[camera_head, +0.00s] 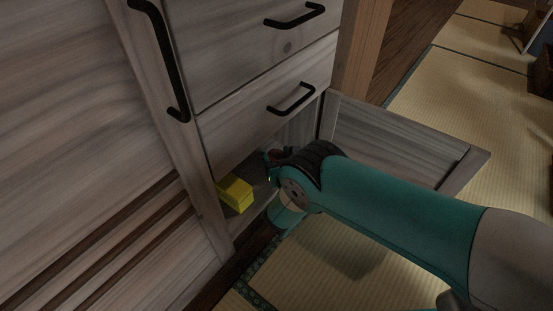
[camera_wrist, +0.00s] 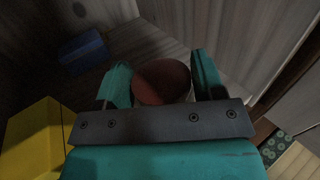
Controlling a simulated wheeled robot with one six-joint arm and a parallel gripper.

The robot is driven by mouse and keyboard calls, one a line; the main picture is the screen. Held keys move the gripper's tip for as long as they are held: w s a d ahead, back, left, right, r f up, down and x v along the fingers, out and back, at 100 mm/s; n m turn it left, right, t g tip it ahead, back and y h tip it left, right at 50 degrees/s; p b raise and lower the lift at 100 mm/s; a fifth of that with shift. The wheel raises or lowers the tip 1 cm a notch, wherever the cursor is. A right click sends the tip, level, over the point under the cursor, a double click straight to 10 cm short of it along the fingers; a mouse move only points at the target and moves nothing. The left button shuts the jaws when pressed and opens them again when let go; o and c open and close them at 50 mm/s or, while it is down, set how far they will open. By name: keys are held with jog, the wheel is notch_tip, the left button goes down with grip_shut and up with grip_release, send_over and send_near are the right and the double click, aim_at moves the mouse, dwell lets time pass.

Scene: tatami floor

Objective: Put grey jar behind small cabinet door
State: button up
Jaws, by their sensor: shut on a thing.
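The small cabinet door (camera_head: 400,140) stands wide open to the right of the low compartment (camera_head: 262,185). My gripper (camera_head: 276,157) reaches into this compartment below the drawers. In the wrist view my gripper (camera_wrist: 160,88) has one finger on each side of a round jar (camera_wrist: 162,82) with a dull reddish-brown top, and is shut on it. The jar's sides are mostly hidden, so their grey does not show clearly. Whether its base touches the compartment floor I cannot tell.
A yellow box (camera_head: 235,193) sits at the compartment's front left, close to my gripper; it also shows in the wrist view (camera_wrist: 32,142). A blue box (camera_wrist: 83,52) lies deeper inside on the left. Drawers with black handles (camera_head: 292,98) are above. Tatami (camera_head: 320,270) lies in front.

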jog(key=shift+f, duration=0.1)
jog(key=o, duration=1.2)
jog(key=shift+s+d+r+p, duration=0.1)
jog(key=shift+s+r+p, duration=0.15)
jog(key=shift+p, duration=0.15)
jog(key=shift+p+v, duration=5.75)
jog(key=shift+p, duration=1.35)
